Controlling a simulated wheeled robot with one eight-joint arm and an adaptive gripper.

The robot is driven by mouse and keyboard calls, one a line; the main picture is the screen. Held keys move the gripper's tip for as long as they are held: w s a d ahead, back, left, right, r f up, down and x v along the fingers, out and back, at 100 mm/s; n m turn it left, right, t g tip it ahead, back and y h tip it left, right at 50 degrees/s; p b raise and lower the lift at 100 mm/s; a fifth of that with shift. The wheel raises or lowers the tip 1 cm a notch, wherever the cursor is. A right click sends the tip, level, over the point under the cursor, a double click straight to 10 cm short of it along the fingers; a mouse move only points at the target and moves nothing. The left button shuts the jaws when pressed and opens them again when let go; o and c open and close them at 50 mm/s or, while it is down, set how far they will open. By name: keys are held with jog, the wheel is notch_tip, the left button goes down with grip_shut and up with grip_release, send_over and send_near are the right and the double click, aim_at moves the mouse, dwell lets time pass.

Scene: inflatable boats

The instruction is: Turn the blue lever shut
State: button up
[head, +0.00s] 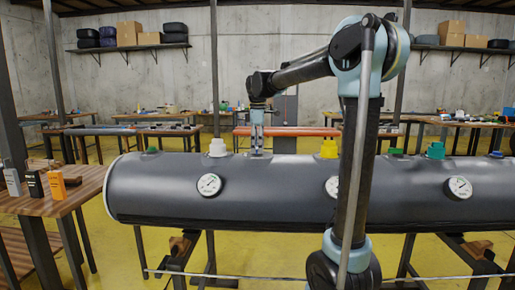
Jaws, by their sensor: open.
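A long dark grey inflatable tube (270,185) lies across the view on stands, with several coloured fittings along its top. A small blue fitting (496,154) sits near the right end, and a teal fitting (436,150) stands left of it. Which one carries the blue lever is too small to tell. My gripper (257,150) points down over the tube top, between a white fitting (217,147) and a yellow fitting (329,149). It is open. Whether its fingertips touch anything there cannot be told. My arm hides part of the tube right of centre.
Round gauges (209,185) sit on the tube's front; another gauge (459,187) is at the right. A wooden table (60,200) with small bottles, one an orange bottle (57,185), stands at the left. Workbenches and wall shelves are behind.

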jog(key=shift+c, duration=0.3)
jog(key=c, duration=1)
jog(key=m, duration=0.4)
jog(key=shift+w+a+m, duration=0.15)
jog(key=shift+a+m, duration=0.15)
jog(key=m, duration=0.4)
jog(key=shift+w+a+m, duration=0.2)
jog(key=shift+a+m, duration=0.05)
jog(key=shift+m, duration=0.05)
jog(key=m, duration=0.4)
jog(key=shift+w+a+m, duration=0.15)
jog(key=shift+w+m, duration=0.1)
jog(key=shift+m, duration=0.05)
jog(key=shift+w+m, duration=0.15)
jog(key=shift+m, duration=0.9)
jog(key=shift+w+m, duration=0.1)
jog(key=shift+m, duration=0.95)
